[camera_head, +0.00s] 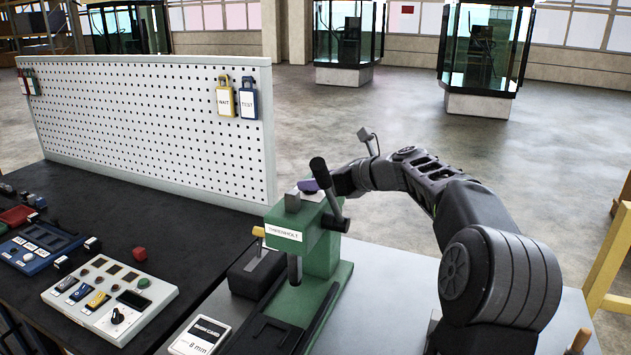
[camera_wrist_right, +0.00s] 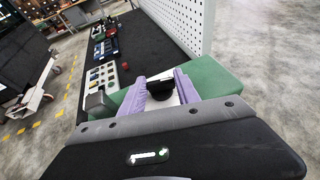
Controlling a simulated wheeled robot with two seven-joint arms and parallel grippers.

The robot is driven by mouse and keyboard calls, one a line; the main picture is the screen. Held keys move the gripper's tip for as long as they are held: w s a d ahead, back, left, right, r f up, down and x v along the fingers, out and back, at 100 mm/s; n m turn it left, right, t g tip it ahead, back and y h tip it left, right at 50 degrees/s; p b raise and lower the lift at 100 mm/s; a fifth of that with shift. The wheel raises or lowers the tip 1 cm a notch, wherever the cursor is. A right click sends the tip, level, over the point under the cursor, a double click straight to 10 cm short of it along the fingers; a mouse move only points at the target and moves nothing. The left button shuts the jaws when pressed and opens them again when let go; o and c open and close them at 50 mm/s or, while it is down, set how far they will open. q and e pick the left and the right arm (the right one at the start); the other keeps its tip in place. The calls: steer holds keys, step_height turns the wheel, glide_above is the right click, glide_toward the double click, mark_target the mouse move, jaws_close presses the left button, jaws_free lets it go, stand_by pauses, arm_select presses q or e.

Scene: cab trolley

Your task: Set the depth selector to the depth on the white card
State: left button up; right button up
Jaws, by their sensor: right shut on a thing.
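The green press (camera_head: 322,250), with a white label on its head, stands on the grey table. My right gripper (camera_head: 309,186) reaches in from the right to the top of the press. Its purple fingers (camera_wrist_right: 160,92) are shut on a dark knob (camera_wrist_right: 160,86), which looks like the depth selector. The knob's markings cannot be read, and in the head view the gripper hides it. The white card (camera_head: 201,336) lies at the front of the table and reads "8 mm". My left gripper is not in view.
A black lever (camera_head: 328,185) sticks up beside the gripper on the press. A dark box (camera_head: 256,270) stands left of the press. A white panel (camera_head: 110,296) with a knob and switches lies on the black mat. A pegboard (camera_head: 150,120) stands behind.

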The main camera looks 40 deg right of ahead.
jaws_close()
steer(key=shift+d+r+n+y+p, duration=0.1)
steer(key=shift+r+n+y+p, duration=0.2)
steer(key=shift+p, duration=0.3)
steer(key=n+g+y+p, duration=0.1)
steer(key=n+y+p, duration=0.1)
steer(key=p, duration=0.2)
steer(key=shift+w+d, duration=0.1)
steer(key=shift+d, duration=0.05)
steer(key=shift+f+y, duration=0.1)
steer(key=shift+y, duration=0.2)
steer(key=shift+f, duration=0.15)
steer(key=o, duration=1)
jaws_free()
steer(key=shift+s+d, duration=0.2)
steer(key=shift+s, duration=0.25)
steer(key=b+v, duration=0.1)
steer(key=v, duration=0.5)
steer(key=shift+s+d+r+b, duration=0.15)
steer(key=shift+s+r+b, duration=0.1)
steer(key=shift+r+b, duration=0.15)
